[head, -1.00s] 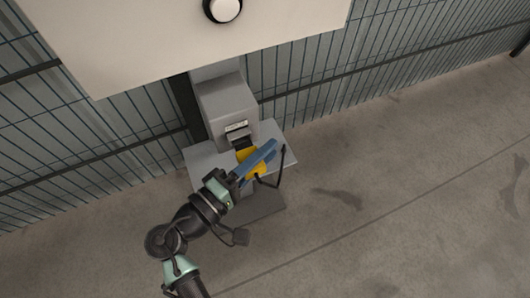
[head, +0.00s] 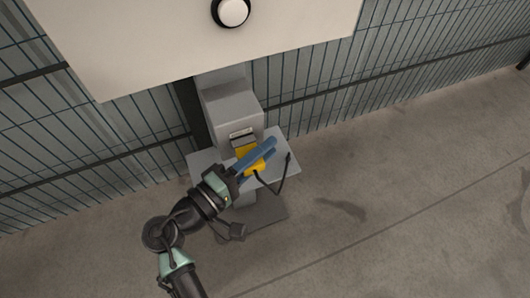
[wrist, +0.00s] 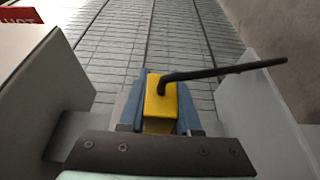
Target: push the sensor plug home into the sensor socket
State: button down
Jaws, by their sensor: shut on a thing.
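The sensor plug (head: 245,152) is a yellow block with a black cable leaving it. My gripper (head: 257,157) has blue fingers and is shut on the plug, in front of the grey post's socket. In the wrist view the plug (wrist: 160,102) sits between the blue fingers, its cable running off to the right. The sensor socket (head: 242,141) is on the front of the grey housing, below a small pale label. The plug's leading end is up against the socket mouth. How deep it sits cannot be told, as a finger covers part of it.
The grey housing (head: 232,106) stands above a flat grey shelf (head: 284,163). The black cable (head: 283,178) loops out to the right of the plug. A large pale panel with a round knob (head: 233,12) overhangs at the top. A wire fence (head: 330,90) runs behind; the floor at right is clear.

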jog(key=c, duration=0.5)
grip_release()
jog(key=shift+a, duration=0.1)
jog(key=p+v, duration=0.2)
jog(key=v, duration=1)
jog(key=shift+s+a+p, duration=0.25)
jog(key=shift+a+p, duration=0.05)
jog(key=shift+p, duration=0.05)
